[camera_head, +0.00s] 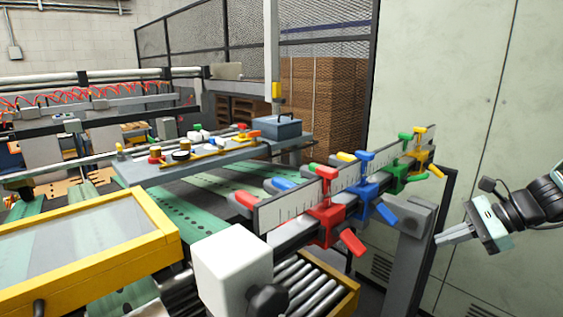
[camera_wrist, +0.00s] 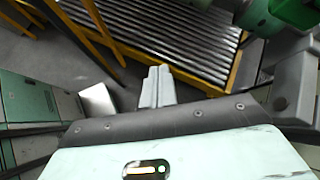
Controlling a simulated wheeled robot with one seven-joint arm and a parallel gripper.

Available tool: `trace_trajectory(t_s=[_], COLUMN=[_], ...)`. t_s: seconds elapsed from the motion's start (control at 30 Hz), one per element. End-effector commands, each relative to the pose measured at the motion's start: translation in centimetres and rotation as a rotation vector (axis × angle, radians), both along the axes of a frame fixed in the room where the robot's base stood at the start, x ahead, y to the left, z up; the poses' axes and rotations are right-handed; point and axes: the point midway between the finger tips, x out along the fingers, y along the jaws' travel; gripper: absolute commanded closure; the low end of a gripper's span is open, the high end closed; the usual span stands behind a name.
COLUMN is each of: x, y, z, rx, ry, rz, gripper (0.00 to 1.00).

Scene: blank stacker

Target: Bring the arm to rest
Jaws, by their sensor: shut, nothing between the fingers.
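My gripper (camera_head: 440,239) is at the right side of the head view, in front of the pale cabinet and to the right of the grey bracket that ends the clamp rail. Its fingers are together and hold nothing. They point left in that view. In the wrist view my gripper (camera_wrist: 157,72) shows its two fingers side by side and closed, with a roller conveyor (camera_wrist: 165,35) beyond them. My gripper appears apart from everything around it.
A scaled rail with red (camera_head: 325,222), blue (camera_head: 366,195), green (camera_head: 395,175) and yellow clamps stands left of my gripper. The pale cabinet (camera_head: 450,90) stands behind. A white block (camera_head: 230,265) and yellow-framed panel (camera_head: 90,250) are at the front left.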

Motion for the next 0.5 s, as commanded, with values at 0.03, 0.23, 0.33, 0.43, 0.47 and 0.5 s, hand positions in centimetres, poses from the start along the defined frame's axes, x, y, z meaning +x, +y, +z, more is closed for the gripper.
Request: trace_trajectory(t_s=[0.03, 0.23, 0.33, 0.43, 0.47, 0.5], x=[-1.6, -7.4, -9.1, -10.1, -10.3, -10.6], y=[2.1, 5.6, 6.2, 6.6, 6.7, 6.9], z=[-0.6, -2.2, -2.1, -1.7, -1.6, -1.3], rx=[-0.118, -0.565, -0.741, -0.873, -0.908, -0.948], ry=[-0.004, -0.107, -0.194, -0.284, -0.311, -0.346], rz=[0.133, 0.67, 0.91, 1.106, 1.158, 1.223], gripper=[1.0, 1.0, 1.0, 1.0, 1.0, 1.0])
